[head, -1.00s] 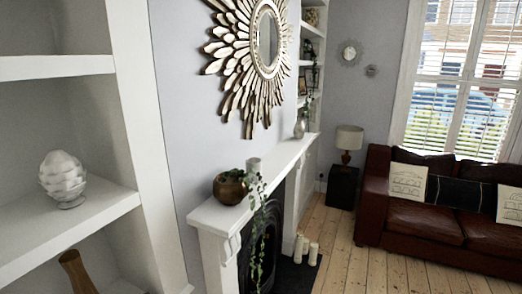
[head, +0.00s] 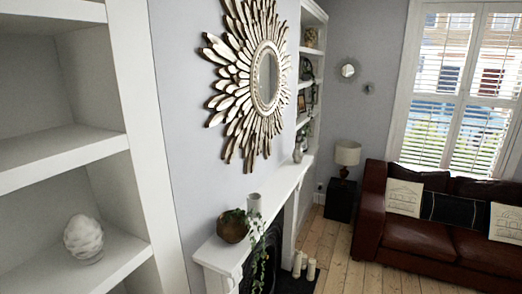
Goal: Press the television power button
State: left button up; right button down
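No television and no power button show in the head view. Neither of my grippers is in view.
White shelves (head: 62,158) with a white ornament (head: 84,238) stand close on the left. A mantelpiece (head: 232,252) with a plant pot (head: 233,227) juts from the wall under a sunburst mirror (head: 268,78). A leather sofa (head: 415,240) is at right; floorboards (head: 345,258) between are clear.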

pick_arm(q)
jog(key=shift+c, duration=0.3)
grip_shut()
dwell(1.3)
